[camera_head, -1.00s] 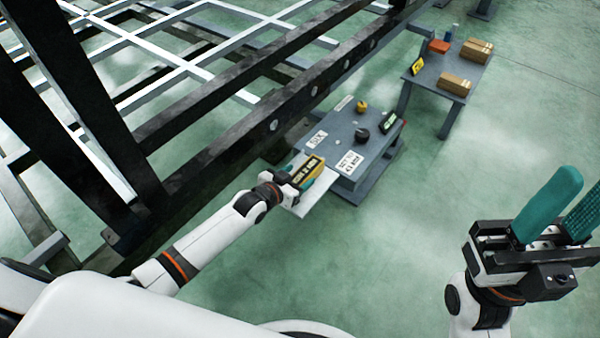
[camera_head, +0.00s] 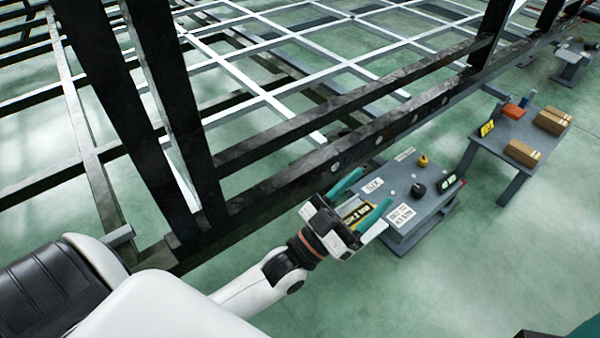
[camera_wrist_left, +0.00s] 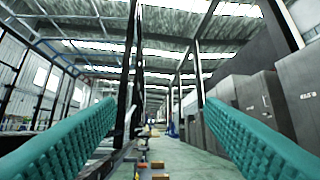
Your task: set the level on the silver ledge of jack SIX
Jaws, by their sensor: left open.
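The jack table with the SIX label (camera_head: 374,186) stands right of centre in the head view. A yellow-edged bar with a dark lettered panel (camera_head: 356,213), which looks like the level, sits at its near left corner. The pale silver ledge (camera_head: 373,232) shows just beside the bar, mostly hidden. My left gripper (camera_head: 362,199) is open, its teal fingers on either side of the bar. I cannot tell whether they touch it. In the left wrist view the fingers (camera_wrist_left: 160,135) are wide apart with nothing visible between them. Only a teal scrap of my right gripper shows at the bottom right corner.
The table carries a black knob (camera_head: 418,189), a yellow knob (camera_head: 423,161), a green-lit display (camera_head: 448,182) and a printed card (camera_head: 401,216). A dark chassis beam (camera_head: 335,165) runs close behind. Another table (camera_head: 510,150) with boxes stands right. The floor in front is clear.

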